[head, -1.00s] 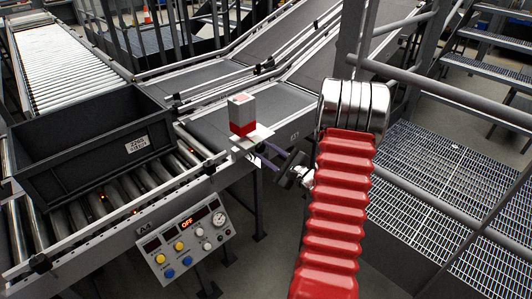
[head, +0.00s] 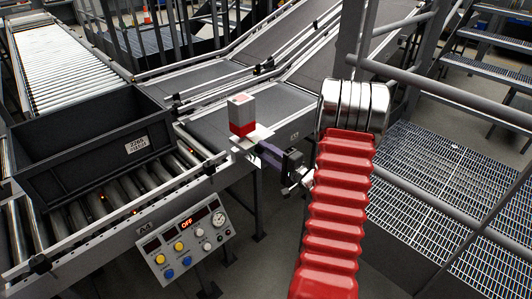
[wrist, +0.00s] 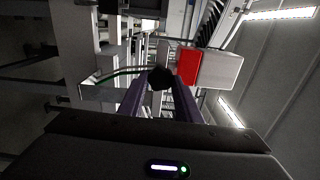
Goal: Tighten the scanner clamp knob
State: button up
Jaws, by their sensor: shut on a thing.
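The scanner (head: 241,114), a grey-white box with a red lower part, stands on a white bracket (head: 258,134) at the conveyor's side rail. It also shows in the wrist view (wrist: 212,68), lying sideways in the picture. The dark, lobed clamp knob (wrist: 160,78) sits between the tips of my purple fingers in the wrist view. My gripper (head: 259,148) reaches in from the right, just below the bracket, and is shut on the knob.
A black tote (head: 80,140) stands on the roller conveyor at left. A control panel (head: 187,243) with an "OFF" display hangs below the rail. Grey handrails (head: 455,95) and grating (head: 440,190) lie to the right of my arm. A green cable (wrist: 112,72) runs near the knob.

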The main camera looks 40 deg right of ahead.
jog(key=shift+a+f, duration=0.15)
jog(key=shift+f, duration=0.15)
jog(key=o, duration=1.1)
jog(key=shift+r+n, duration=0.2)
jog(key=shift+n, duration=0.1)
jog(key=shift+c, duration=0.2)
jog(key=shift+s, duration=0.1)
jog(key=s, duration=1.3)
jog(key=shift+s+d, duration=0.25)
jog(key=shift+s, duration=0.1)
jog(key=shift+f, duration=0.1)
